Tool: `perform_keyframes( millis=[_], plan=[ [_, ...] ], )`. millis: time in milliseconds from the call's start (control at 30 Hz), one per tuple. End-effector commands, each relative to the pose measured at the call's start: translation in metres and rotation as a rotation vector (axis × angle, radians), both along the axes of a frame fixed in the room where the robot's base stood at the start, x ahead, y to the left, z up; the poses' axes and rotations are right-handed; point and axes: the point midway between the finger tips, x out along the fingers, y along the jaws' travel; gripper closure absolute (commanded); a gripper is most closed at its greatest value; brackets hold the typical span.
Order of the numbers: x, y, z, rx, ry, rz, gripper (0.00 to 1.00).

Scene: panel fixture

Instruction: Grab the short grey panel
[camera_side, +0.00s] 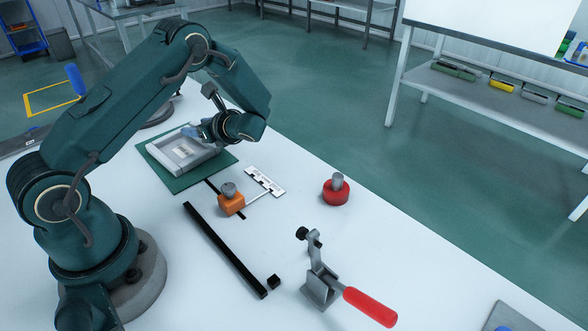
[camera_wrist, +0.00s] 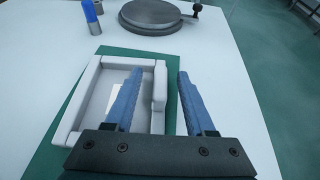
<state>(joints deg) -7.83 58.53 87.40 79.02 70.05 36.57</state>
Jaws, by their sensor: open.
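A light grey tray-like frame of panels (camera_side: 182,153) lies on a green mat (camera_side: 176,184); in the wrist view the frame (camera_wrist: 75,105) is seen from above, with a pale label inside. Its right-hand side is a short grey panel (camera_wrist: 160,92), standing upright. My gripper (camera_wrist: 160,74) is open, with its blue fingers either side of this panel: the left finger over the inside of the frame, the right finger outside over the mat. Gaps show on both sides of the panel. The side view shows my gripper (camera_side: 194,133) low at the frame's far edge, partly hiding it.
A round grey disc (camera_wrist: 150,14) and a blue-topped cylinder (camera_wrist: 89,10) stand beyond the mat. Nearer are an orange block (camera_side: 231,204), a white marked plate (camera_side: 265,181), a black bar (camera_side: 224,249), a red round base (camera_side: 335,193) and a red-handled clamp (camera_side: 369,306).

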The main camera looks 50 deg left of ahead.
Motion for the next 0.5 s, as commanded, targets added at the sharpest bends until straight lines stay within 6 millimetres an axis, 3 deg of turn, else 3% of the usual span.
perform_keyframes(
  millis=[33,167,200,500],
  plan=[
    [0.0001,-0.0002,0.0001,0.0,0.0,0.0,0.45],
    [0.0001,-0.0002,0.0002,0.0,0.0,0.0,0.95],
    [0.0001,-0.0002,0.0002,0.0,0.0,0.0,1.0],
    [0.0001,-0.0003,0.0007,0.001,0.0,0.0,1.0]
  ],
)
